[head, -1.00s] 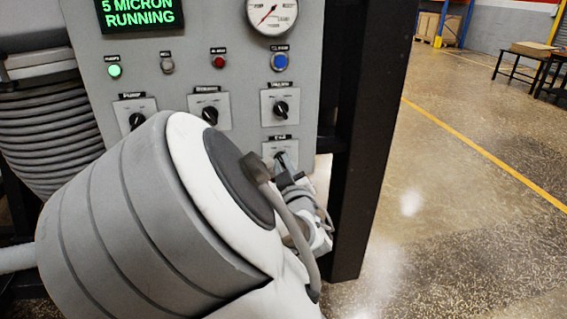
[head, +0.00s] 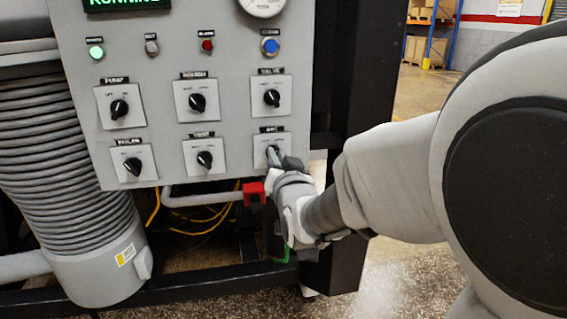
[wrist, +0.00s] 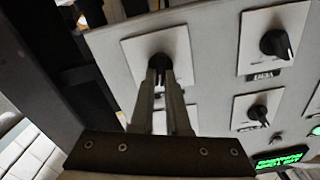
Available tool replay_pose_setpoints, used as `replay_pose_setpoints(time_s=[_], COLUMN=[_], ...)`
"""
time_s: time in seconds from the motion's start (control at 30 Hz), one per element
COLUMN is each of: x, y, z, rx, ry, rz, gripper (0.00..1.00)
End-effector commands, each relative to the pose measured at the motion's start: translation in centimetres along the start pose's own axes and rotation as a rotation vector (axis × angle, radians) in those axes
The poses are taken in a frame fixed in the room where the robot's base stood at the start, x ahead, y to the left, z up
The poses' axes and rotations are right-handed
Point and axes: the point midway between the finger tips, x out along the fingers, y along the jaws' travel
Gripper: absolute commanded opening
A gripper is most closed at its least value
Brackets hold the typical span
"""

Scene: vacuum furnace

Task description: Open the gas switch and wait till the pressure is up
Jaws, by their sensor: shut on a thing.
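The gas switch (head: 272,152) is a black rotary knob on a white plate at the lower right of the grey control panel. My gripper (head: 279,160) is at this knob, with my arm coming in from the right. In the wrist view, my gripper's two fingers (wrist: 161,82) are closed around the gas switch knob (wrist: 159,60). The fingers hide most of the knob, so its exact angle is unclear. The round pressure gauge (head: 262,7) is cut off by the top edge, and its needle cannot be read.
Several other knobs share the panel (head: 228,100). A green-lettered display (head: 125,4) is partly cut off at the top. A red part (head: 254,191) and a pipe (head: 200,199) sit below. A black frame post (head: 352,95) stands right of the panel.

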Motion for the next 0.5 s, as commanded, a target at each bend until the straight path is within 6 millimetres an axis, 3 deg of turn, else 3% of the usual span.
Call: replay_pose_setpoints(time_s=[0.5], x=[0.02], y=[0.13], z=[0.11], rx=[0.208], ry=[0.0], rz=[0.0], gripper=[0.0])
